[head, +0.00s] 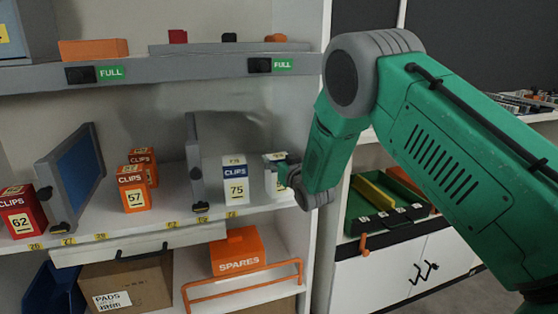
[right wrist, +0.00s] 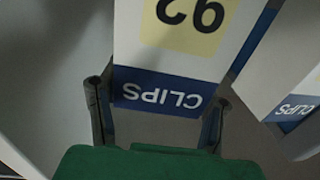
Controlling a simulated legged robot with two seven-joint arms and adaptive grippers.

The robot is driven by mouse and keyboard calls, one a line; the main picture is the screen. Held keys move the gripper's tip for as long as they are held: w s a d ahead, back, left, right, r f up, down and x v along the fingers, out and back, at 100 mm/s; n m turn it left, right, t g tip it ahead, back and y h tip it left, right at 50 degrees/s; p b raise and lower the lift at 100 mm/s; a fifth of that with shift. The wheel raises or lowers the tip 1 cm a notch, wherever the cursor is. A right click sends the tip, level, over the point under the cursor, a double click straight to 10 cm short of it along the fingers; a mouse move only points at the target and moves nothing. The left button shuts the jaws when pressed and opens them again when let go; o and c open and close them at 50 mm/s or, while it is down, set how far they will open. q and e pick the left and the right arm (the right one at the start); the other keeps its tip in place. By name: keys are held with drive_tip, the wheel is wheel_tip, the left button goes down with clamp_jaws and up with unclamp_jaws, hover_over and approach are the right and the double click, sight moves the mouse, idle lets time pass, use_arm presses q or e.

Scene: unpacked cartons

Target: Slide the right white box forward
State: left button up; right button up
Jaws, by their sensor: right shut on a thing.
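The right white box (head: 270,182) stands on the shelf near its right end, partly hidden by my right gripper (head: 284,172). In the right wrist view this box (right wrist: 168,70) appears upside down, with a yellow label reading 92 and a blue CLIPS band. The fingers of my right gripper (right wrist: 157,112) are on either side of the box, shut on it. Another white box (head: 236,182), marked CLIPS 75, stands just to its left; it also shows at the right of the right wrist view (right wrist: 285,75). My left gripper is not in view.
A grey divider (head: 194,165) stands left of the white boxes. Orange boxes (head: 134,190) and a red box (head: 24,212) stand farther left. The shelf's right side wall (head: 325,240) is close to my gripper. An orange SPARES bin (head: 238,252) is below.

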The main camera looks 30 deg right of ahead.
drive_tip(key=o, duration=1.4)
drive_tip(key=s, duration=0.4)
drive_tip(key=s+a, duration=0.1)
drive_tip(key=s, duration=0.6)
drive_tip(key=shift+s+a+f, duration=0.1)
drive_tip(key=shift+s+a, duration=0.15)
drive_tip(key=shift+s, duration=0.1)
drive_tip(key=shift+f, duration=0.1)
